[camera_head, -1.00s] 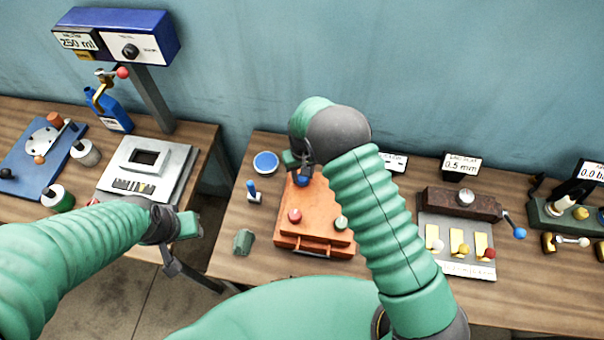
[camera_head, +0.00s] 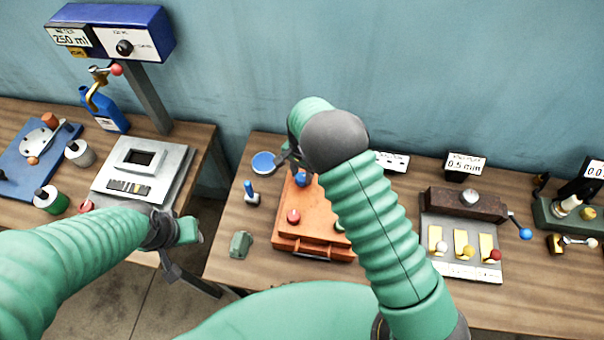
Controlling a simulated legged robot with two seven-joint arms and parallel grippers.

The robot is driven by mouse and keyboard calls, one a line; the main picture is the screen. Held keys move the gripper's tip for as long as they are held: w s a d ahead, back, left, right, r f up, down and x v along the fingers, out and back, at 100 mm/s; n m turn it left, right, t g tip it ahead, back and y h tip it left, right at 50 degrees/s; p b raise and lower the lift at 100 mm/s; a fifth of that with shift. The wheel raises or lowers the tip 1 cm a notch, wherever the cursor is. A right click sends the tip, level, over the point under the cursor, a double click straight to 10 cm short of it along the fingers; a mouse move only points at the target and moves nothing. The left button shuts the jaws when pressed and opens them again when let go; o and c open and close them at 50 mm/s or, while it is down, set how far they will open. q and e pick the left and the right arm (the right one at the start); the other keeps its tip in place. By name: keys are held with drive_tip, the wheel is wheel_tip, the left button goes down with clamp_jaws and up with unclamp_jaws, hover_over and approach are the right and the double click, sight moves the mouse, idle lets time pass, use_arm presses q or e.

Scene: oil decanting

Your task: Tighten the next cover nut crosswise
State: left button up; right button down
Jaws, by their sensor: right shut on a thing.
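An orange cover box (camera_head: 318,246) stands on the middle table. On its top are a blue cover nut (camera_head: 303,181) at the back left, a red cover nut (camera_head: 293,216) at the front left and a green cover nut (camera_head: 340,226) at the front right, partly hidden by my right arm. The back right corner is hidden behind that arm. My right gripper (camera_head: 298,172) is at the back left corner, shut on the blue nut; its fingertips are small and partly hidden. My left gripper (camera_head: 182,243) hangs over the gap between the tables, away from the box; its jaw opening is unclear.
A blue round dish (camera_head: 263,163), a blue-handled tool (camera_head: 251,194) and a green cup (camera_head: 240,244) stand left of the box. A gauge block with a crank (camera_head: 464,204) is to the right. A scale (camera_head: 144,172) and blue bottle (camera_head: 108,113) are on the left table.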

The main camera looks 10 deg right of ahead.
drive_tip(key=m, duration=0.6)
drive_tip(key=shift+s+a, duration=0.1)
drive_tip(key=shift+a, duration=0.05)
drive_tip(key=m, duration=0.6)
drive_tip(key=shift+m, duration=0.3)
drive_tip(key=c, duration=1.1)
unclamp_jaws()
drive_tip(key=shift+c, duration=0.2)
drive_tip(key=shift+o, duration=1.1)
drive_tip(key=shift+a, duration=0.1)
drive_tip(key=shift+r, duration=0.1)
